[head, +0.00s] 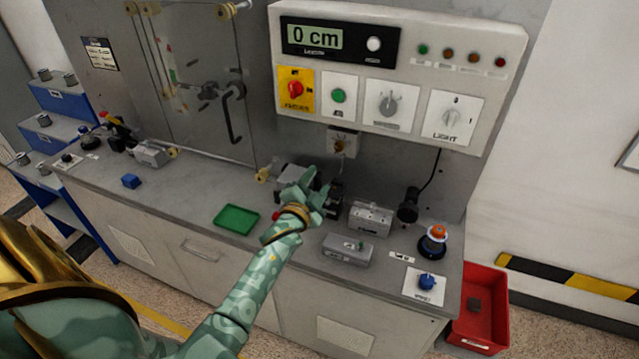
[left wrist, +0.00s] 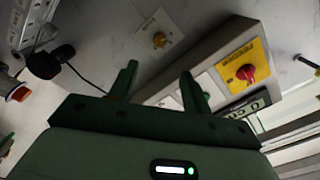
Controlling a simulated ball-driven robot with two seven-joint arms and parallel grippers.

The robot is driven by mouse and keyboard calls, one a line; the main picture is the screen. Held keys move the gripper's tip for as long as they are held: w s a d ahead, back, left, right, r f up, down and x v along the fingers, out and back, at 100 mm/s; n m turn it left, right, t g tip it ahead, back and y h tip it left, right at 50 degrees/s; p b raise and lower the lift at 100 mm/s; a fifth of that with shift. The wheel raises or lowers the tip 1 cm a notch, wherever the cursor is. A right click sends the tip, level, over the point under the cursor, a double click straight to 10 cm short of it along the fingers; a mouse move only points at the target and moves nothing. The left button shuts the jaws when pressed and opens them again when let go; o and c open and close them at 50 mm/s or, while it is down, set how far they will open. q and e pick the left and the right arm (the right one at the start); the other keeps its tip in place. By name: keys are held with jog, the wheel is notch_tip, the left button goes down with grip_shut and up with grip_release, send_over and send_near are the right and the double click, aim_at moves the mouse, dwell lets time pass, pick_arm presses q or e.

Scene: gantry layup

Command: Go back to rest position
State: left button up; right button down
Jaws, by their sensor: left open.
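My left arm reaches from the lower part of the head view up over the grey workbench (head: 190,200). My left gripper (head: 318,190) is above the bench near its back, next to a grey metal block device (head: 293,176). In the left wrist view the two green fingers of the left gripper (left wrist: 158,85) stand apart with nothing between them. Beyond them is the grey wall with the control box (left wrist: 210,65), seen tilted. The right gripper is not in view.
A green tray (head: 237,219), a blue cube (head: 130,181) and metal blocks (head: 347,249) lie on the bench. An orange-topped knob (head: 438,233) and a blue knob (head: 427,281) are at its right end. A red bin (head: 482,310) stands on the floor. The control panel (head: 397,75) hangs above.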

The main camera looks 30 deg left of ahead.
pick_arm(q)
jog(key=s+d+g, duration=0.2)
jog(key=s+g, duration=0.1)
jog(key=s, duration=0.7)
jog(key=s+d+n+g, duration=0.1)
jog(key=s+d+g, duration=0.25)
jog(key=s, duration=0.55)
jog(key=s+d+g, duration=0.2)
jog(key=s+g, duration=0.2)
jog(key=s, duration=0.6)
jog(key=s+d+f+n+g+h+b, duration=0.1)
jog(key=s+d+f+g+b, duration=0.2)
jog(key=f, duration=1.6)
jog(key=s+d+f+g+h+b, duration=0.1)
jog(key=s+d+f+h+b, duration=0.2)
jog(key=f, duration=1.5)
jog(key=s+a+f+n+g+b, duration=0.1)
jog(key=s+f+b, duration=0.5)
jog(key=s+f, duration=1.2)
jog(key=shift+a+n+g, duration=0.3)
jog(key=shift+n+g, duration=0.25)
jog(key=shift+n, duration=0.35)
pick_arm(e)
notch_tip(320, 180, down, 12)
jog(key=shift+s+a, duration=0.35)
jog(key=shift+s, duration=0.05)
